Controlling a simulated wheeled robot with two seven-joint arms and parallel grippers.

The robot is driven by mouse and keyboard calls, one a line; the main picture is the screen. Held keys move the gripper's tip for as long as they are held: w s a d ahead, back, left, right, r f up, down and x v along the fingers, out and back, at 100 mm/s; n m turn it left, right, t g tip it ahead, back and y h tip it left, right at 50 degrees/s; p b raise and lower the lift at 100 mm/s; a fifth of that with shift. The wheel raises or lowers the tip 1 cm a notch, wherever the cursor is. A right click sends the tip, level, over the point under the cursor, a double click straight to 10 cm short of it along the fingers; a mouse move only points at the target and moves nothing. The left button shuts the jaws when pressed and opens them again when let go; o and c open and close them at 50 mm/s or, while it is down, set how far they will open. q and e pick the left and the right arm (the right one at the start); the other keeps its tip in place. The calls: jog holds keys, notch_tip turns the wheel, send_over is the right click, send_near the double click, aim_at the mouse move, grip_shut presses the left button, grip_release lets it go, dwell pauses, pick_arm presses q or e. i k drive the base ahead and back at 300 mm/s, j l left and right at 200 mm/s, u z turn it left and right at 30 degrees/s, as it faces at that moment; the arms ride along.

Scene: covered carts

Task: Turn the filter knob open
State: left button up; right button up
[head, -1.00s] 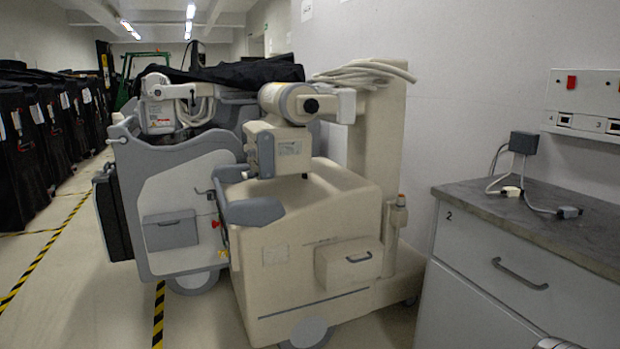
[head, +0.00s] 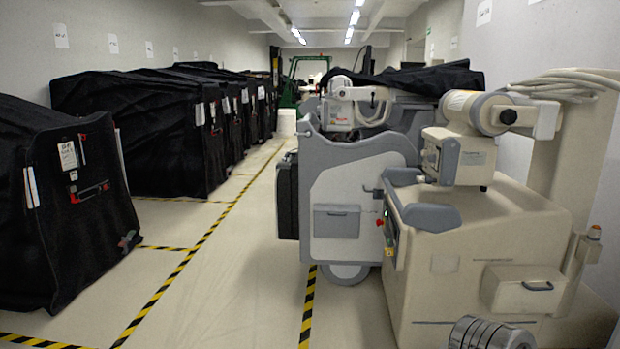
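I cannot make out a filter knob for certain in the head view. A beige mobile machine (head: 470,240) stands at the right with a tube head (head: 475,110) on top. A small dark round knob (head: 508,117) sits at the end of that head. A small red button or knob (head: 380,222) shows on the grey machine (head: 350,185) beside it. Neither of my grippers is in view. A ribbed metal part at the bottom edge, right of centre, looks like part of my arm.
Black covered carts (head: 140,130) line the left side, with a nearer one (head: 60,200) at the far left. Yellow-black floor tape (head: 190,255) marks the lane. The floor between the carts and the machines is clear. A white bin (head: 287,122) stands farther back.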

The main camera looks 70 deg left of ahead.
aim_at(428, 180)
jog(key=u, duration=1.7)
jog(key=z, duration=0.3)
jog(key=i+j+z, duration=0.5)
jog(key=j, duration=0.15)
jog(key=j+z, duration=0.3)
jog(key=i+j, duration=0.05)
